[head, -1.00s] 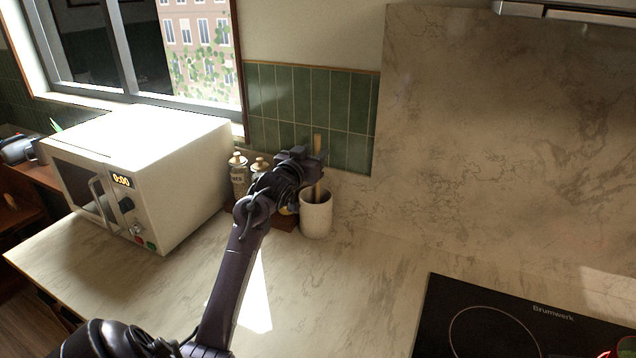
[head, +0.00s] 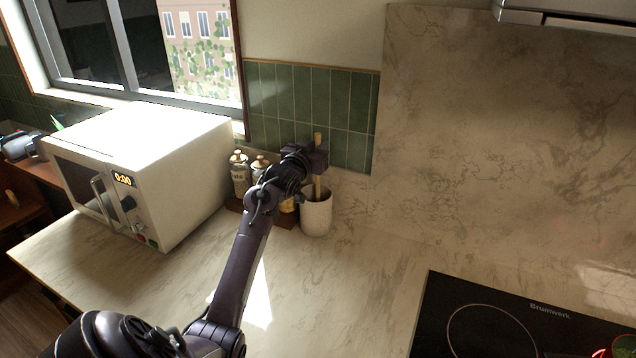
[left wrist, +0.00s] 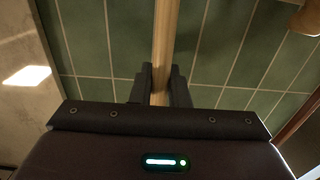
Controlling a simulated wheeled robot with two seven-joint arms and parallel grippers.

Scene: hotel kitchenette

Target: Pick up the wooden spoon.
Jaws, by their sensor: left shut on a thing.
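The wooden spoon (head: 317,187) stands upright in a white crock (head: 317,214) on the counter by the tiled wall. In the left wrist view the spoon's handle (left wrist: 165,45) runs up between the two fingers. My left gripper (head: 319,163) is shut on the handle above the crock's rim; it also shows in the left wrist view (left wrist: 161,84). The spoon's lower end is hidden inside the crock. My right gripper is not in view.
Spice bottles (head: 239,174) stand on a dark wooden tray (head: 284,218) just left of the crock. A white microwave (head: 150,170) stands further left. A black cooktop (head: 500,325) lies at the front right. The counter between is clear.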

